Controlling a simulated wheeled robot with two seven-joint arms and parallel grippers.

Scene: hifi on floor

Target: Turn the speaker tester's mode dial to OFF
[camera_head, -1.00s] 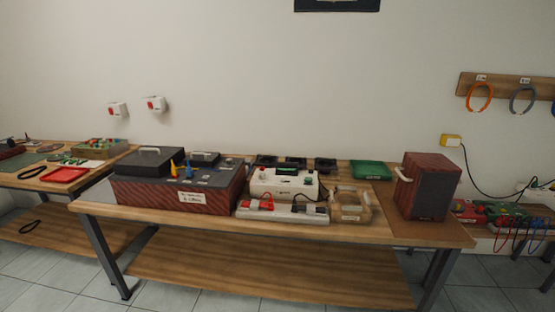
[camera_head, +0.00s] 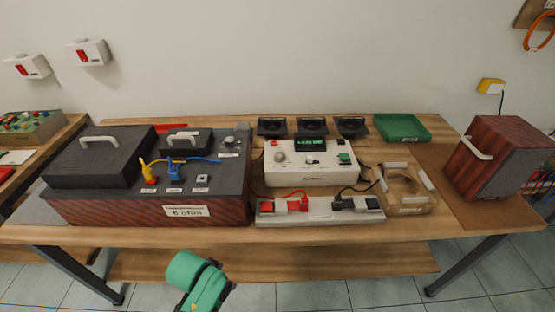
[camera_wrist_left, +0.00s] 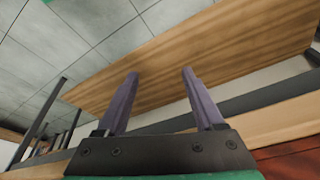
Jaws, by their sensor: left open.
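The speaker tester (camera_head: 312,176) is a white box with a green-lit display (camera_head: 311,144), standing in the middle of the bench. A grey round knob (camera_head: 280,157) is on its top at the left; its pointer and the lettering are too small to read, so I cannot tell its setting. A green part (camera_head: 345,158) is on its right side. My left gripper (camera_wrist_left: 160,73) is open and empty in the wrist view. A green and black part of my arm shows at the bottom of the head view, in front of the bench and below the tester. My right gripper is out of view.
A power strip (camera_head: 320,211) with red and black plugs lies before the tester. A red-brown box marked 6 ohm (camera_head: 120,211) stands left, with yellow and blue plugs. A wooden frame (camera_head: 405,190), speaker cabinet (camera_head: 504,150) and green tray (camera_head: 402,128) are right.

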